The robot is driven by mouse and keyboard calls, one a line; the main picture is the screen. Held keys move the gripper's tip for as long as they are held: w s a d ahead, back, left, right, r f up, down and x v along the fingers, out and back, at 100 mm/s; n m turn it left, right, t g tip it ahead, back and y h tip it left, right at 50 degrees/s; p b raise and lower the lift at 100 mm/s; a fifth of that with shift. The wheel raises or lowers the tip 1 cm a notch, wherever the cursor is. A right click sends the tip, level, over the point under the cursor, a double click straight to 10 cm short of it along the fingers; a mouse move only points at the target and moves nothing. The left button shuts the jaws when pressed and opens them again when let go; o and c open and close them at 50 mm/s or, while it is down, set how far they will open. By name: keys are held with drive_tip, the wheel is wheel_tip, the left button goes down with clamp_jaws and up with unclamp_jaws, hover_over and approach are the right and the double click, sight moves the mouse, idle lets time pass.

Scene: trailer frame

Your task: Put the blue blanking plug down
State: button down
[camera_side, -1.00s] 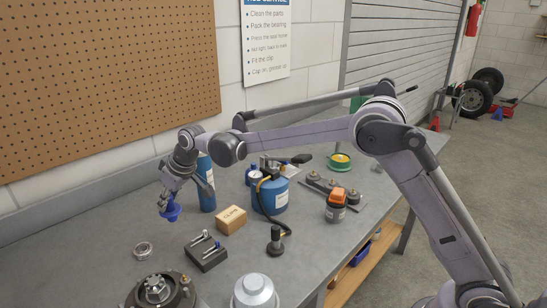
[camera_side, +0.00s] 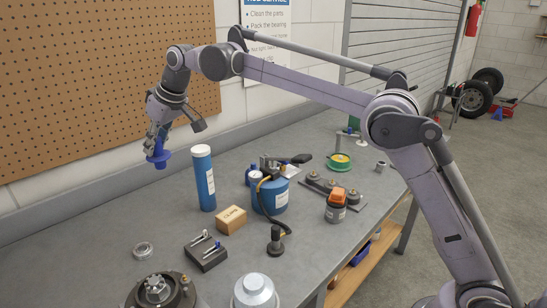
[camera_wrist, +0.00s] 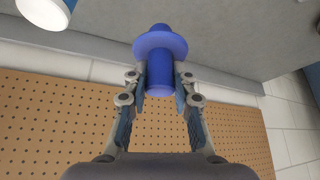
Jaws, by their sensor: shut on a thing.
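The blue blanking plug (camera_side: 159,157) is a flanged blue cap held in my gripper (camera_side: 156,143), in the air above the back left of the grey bench (camera_side: 110,235). In the wrist view the plug (camera_wrist: 159,62) sits between the two fingers of my gripper (camera_wrist: 160,85), which are shut on its narrower body. Its wide flange and stub point away from the gripper, with bench surface behind them. The plug touches nothing but the fingers.
A tall blue tube (camera_side: 204,180) stands just right of the plug. A wooden block (camera_side: 231,219), a dark tool holder (camera_side: 206,251), a bearing ring (camera_side: 143,250), a hub (camera_side: 158,292) and a blue canister (camera_side: 270,196) stand nearby. The bench's back left is clear.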

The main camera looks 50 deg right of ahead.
drive_tip(key=s+d+r+m+h, duration=0.1)
drive_tip(key=s+d+m+h, duration=0.2)
drive_tip(key=d, duration=1.5)
drive_tip(key=s+d+r+m, duration=0.1)
drive_tip(key=s+d+m, duration=0.3)
drive_tip(key=d, duration=1.3)
drive_tip(key=s+d+m+h, duration=0.3)
drive_tip(key=s+d+m, duration=0.2)
drive_tip(key=s+d, duration=1.45)
drive_tip(key=s+d+f+m+g+h, duration=0.1)
drive_tip(key=s+d+m, duration=0.15)
drive_tip(key=s, duration=0.65)
drive_tip(key=s+d+f+m+g, duration=0.1)
drive_tip(key=s+d, duration=0.2)
drive_tip(key=s, duration=0.6)
wheel_tip(320, 180, down, 11)
drive_tip(key=shift+w+a+f, duration=0.45)
drive_tip(key=shift+w+f, duration=1.45)
drive_tip(key=shift+w, duration=0.1)
drive_tip(key=shift+w+a+f, duration=0.4)
drive_tip(key=shift+w+f, duration=1.45)
drive_tip(key=shift+w, duration=0.15)
drive_tip(key=shift+w+a+f, duration=0.45)
drive_tip(key=shift+w+f, duration=1.45)
drive_tip(key=shift+w, duration=0.1)
drive_tip(key=shift+f, duration=0.1)
